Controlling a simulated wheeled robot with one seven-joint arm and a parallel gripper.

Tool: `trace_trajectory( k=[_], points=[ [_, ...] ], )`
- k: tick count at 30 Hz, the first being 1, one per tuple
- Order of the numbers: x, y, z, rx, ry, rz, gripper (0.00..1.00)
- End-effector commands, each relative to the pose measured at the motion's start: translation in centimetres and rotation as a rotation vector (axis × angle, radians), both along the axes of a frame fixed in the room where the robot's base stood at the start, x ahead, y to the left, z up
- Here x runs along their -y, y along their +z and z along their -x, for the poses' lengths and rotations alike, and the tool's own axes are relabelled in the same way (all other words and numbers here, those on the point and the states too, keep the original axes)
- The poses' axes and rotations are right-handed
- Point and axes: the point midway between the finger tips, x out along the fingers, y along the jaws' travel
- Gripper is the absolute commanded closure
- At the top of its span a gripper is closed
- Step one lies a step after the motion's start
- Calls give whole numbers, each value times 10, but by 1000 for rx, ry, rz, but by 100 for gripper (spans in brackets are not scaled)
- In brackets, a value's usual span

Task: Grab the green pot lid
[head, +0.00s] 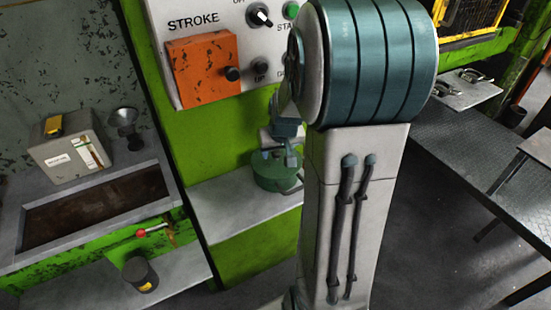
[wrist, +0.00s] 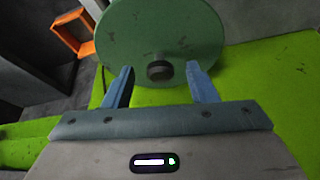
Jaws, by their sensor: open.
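The green pot lid (wrist: 165,35) fills the upper middle of the wrist view, with a dark round knob (wrist: 160,70) on it. My gripper (wrist: 163,77) is open, its two blue fingers on either side of the knob. I cannot tell whether the fingers touch the lid. In the head view a green pot (head: 273,172) with the lid on top stands on a grey shelf (head: 235,212) below the control panel. My gripper (head: 290,155) is just above the pot there, and my arm hides part of it.
The control panel (head: 240,30) with an orange plate is above the shelf. A box (head: 72,150), a funnel (head: 124,120) and a dark can (head: 141,273) are on the left. A dark metal table (head: 500,150) is on the right. The left part of the shelf is clear.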

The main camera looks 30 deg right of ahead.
Motion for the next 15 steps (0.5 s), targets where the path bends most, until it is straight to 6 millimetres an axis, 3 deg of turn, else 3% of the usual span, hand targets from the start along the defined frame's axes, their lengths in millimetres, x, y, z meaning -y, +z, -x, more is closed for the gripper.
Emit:
trace_trajectory(
  k=[4,12,13,15],
  points=[
    [1,-11,-4,-1,0,0,48],
    [1,-13,-5,1,1,1,48],
    [1,-13,-5,1,1,1,51],
    [1,-13,-5,1,1,1,70]
  ],
)
